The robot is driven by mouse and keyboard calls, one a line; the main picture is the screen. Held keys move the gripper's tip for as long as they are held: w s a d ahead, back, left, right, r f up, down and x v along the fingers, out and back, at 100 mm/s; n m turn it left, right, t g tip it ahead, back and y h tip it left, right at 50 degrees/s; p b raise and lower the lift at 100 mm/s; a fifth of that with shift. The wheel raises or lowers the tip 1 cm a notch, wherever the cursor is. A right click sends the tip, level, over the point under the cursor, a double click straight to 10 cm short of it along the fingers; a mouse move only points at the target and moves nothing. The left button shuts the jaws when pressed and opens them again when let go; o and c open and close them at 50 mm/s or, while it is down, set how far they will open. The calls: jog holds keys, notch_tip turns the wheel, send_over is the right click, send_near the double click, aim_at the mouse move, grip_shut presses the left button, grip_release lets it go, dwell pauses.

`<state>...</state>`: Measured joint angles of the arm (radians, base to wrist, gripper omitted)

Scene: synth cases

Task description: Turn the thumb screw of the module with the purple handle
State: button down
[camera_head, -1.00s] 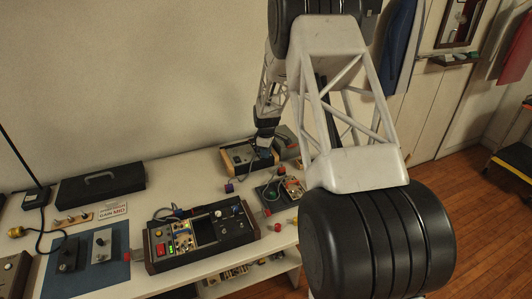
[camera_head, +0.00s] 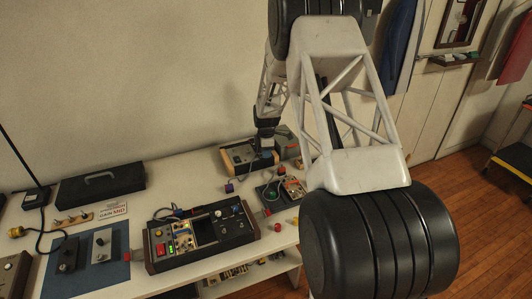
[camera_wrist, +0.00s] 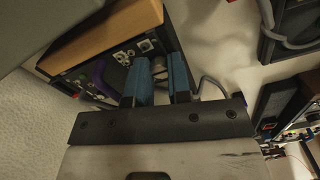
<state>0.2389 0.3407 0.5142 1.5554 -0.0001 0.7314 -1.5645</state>
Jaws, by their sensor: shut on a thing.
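The wooden-sided case (camera_head: 237,158) at the back of the bench has a dark panel of modules. In the wrist view its wooden side (camera_wrist: 105,35) and panel show, with the purple handle (camera_wrist: 98,77) on a module left of my fingers. My gripper (camera_wrist: 160,80), with two blue fingers, reaches to this panel. It also shows in the head view (camera_head: 266,150) at the case's right part. The fingers are a little apart and shut on a small part at the panel, taken as the thumb screw; the fingers mostly hide it.
A second case (camera_head: 203,235) with dark panels stands at the front. Small colored blocks and a dark tray (camera_head: 270,194) lie between the cases. A black box (camera_head: 102,185) and blue mat (camera_head: 90,262) are at left. In the wrist view a grey cable (camera_wrist: 212,85) runs close beside the fingers.

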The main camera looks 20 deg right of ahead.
jog(key=c, duration=1)
grip_release()
jog(key=shift+c, duration=0.2)
jog(key=shift+r, duration=0.1)
jog(key=shift+r, duration=3.85)
